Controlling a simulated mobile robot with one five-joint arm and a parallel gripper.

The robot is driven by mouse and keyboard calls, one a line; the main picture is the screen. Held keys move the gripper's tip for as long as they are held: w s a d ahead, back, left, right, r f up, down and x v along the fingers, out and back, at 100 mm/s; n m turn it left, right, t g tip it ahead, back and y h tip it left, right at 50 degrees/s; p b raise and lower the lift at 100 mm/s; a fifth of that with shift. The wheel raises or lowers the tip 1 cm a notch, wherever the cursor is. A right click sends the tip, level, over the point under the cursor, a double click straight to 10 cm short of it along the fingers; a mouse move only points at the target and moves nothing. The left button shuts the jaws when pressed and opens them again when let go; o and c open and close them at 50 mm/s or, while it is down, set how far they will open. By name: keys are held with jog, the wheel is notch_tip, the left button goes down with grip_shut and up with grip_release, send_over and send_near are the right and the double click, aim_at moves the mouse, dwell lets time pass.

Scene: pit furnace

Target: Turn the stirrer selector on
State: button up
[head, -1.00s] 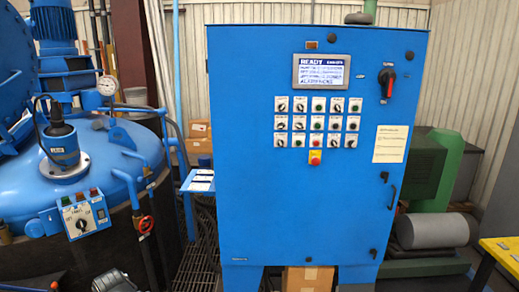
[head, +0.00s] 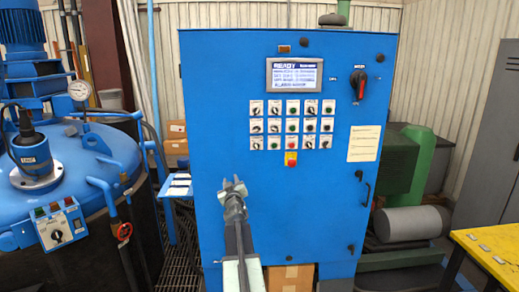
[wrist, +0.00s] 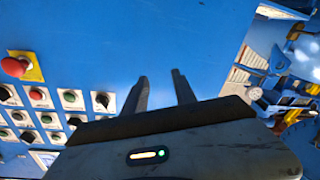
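The blue control cabinet (head: 225,90) stands ahead, its front carrying rows of small selectors and buttons (head: 292,125). Their labels are too small to read, so I cannot tell which is the stirrer selector. Part of this panel shows turned in the wrist view, with a black selector (wrist: 102,100) at the near edge of the group. My gripper (head: 234,186) is in front of the cabinet, below and left of the switches. In the wrist view my gripper (wrist: 161,84) has its two fingers apart, with only blue surface between them.
A red stop button (head: 291,158) sits below the switches, under the display (head: 294,73). A main rotary switch (head: 358,80) is at upper right. The blue furnace lid (head: 85,155) with a small switch box (head: 58,225) is at left. A yellow table (head: 490,250) is at right.

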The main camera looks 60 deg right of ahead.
aim_at(257, 149)
jog(key=s+d+r+n+t+h, duration=0.1)
jog(key=s+d+r+n+t, duration=0.25)
jog(key=s+d+r, duration=0.65)
jog(key=p+x, duration=0.1)
jog(key=x, duration=0.1)
jog(key=p+x, duration=0.1)
jog(key=x, duration=0.1)
jog(key=f+p+x, duration=0.1)
jog(key=x, duration=0.1)
jog(key=shift+w+a+f, duration=0.1)
jog(key=shift+w+a, duration=0.1)
jog(key=shift+w, duration=0.15)
grip_shut()
